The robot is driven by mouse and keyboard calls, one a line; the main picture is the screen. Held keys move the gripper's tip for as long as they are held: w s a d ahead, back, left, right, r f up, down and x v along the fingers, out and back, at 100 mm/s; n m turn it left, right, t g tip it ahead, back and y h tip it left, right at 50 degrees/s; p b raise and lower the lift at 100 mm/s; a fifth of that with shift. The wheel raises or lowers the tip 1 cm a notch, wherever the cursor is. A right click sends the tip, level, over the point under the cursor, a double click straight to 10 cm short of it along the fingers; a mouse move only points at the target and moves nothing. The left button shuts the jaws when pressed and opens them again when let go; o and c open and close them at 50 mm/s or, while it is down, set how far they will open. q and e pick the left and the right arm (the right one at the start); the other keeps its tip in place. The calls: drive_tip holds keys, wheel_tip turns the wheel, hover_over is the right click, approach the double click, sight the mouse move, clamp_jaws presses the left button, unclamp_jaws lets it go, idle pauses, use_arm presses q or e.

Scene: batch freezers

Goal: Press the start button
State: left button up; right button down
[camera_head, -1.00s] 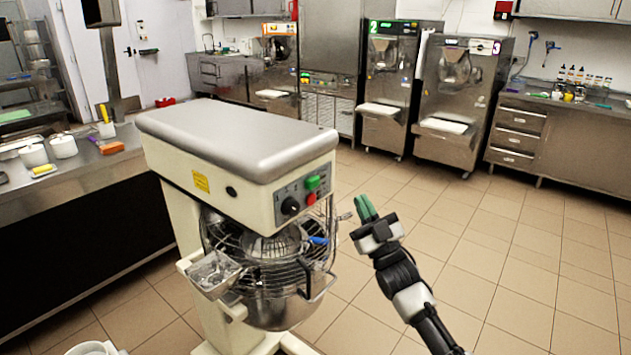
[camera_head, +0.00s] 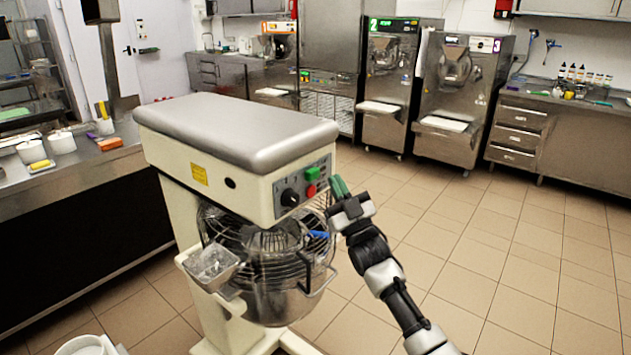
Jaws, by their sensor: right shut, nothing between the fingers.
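A large planetary mixer (camera_head: 230,130) with a cream body and grey top stands in the middle of the head view. Its front control panel carries a green button (camera_head: 312,173), a red button (camera_head: 311,190) below it and a black knob (camera_head: 290,198). My right gripper (camera_head: 338,186) has green fingers, is shut and empty, and is just right of the panel, close to the buttons. I cannot tell whether the fingertips touch the panel. My left gripper is not in view.
A wire guard and steel bowl (camera_head: 280,295) sit under the mixer head. A steel counter (camera_head: 80,165) with white containers is at the left. Batch freezers (camera_head: 455,100) and a drawer counter (camera_head: 560,135) line the back. The tiled floor (camera_head: 500,260) at the right is clear.

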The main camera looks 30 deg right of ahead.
sight(312, 174)
drive_tip(key=shift+w+a+b, duration=0.15)
drive_tip(key=shift+w+a, duration=0.05)
drive_tip(key=shift+w, duration=0.3)
drive_tip(key=shift+w+a+b, duration=0.15)
drive_tip(key=shift+w+a, duration=0.05)
drive_tip(key=shift+w, duration=0.25)
drive_tip(key=shift+w, duration=0.15)
idle(1.3)
drive_tip(key=shift+w+a, duration=0.15)
drive_tip(key=shift+w, duration=0.1)
